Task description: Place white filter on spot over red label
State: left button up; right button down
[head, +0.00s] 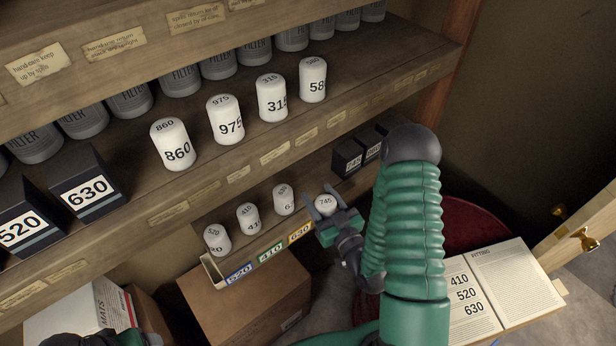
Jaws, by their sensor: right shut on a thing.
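A white filter marked 745 (325,204) is between the fingers of my right gripper (321,199), which is shut on it at the right end of the low tray (214,271). I cannot tell whether the filter touches the tray. The tray front shows a blue label 520 (239,273), a green label 410 (270,254) and a yellow label 630 (299,232). White filters stand above these labels: one over blue (217,240), one over green (248,217), one over yellow (284,199). No red label shows; my gripper covers that end. My left gripper is out of view.
Larger white filters 860 (173,146), 975 (225,121), 315 (272,98) and 580 (313,80) stand on the shelf above. Black boxes (347,157) sit right of the tray. A cardboard box (243,303) is below; an open book (490,290) lies right.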

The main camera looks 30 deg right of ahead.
jog(key=w+b, duration=0.1)
jog(key=b, duration=0.1)
jog(key=w+d+f+b, duration=0.1)
jog(key=w+b, duration=0.1)
jog(key=b, duration=0.1)
jog(key=w+d+b, duration=0.1)
jog(key=w+b, duration=0.1)
jog(key=b, duration=0.1)
jog(key=shift+w+f, duration=0.25)
jog(key=w+d+f, duration=0.1)
jog(key=w, duration=0.1)
jog(key=w+d+f+b, duration=0.1)
jog(key=w, duration=0.2)
jog(key=w+d+f, duration=0.1)
jog(key=w, duration=0.2)
jog(key=shift+f+b, duration=0.4)
jog(key=shift+r, duration=0.15)
jog(key=c, duration=0.6)
grip_release()
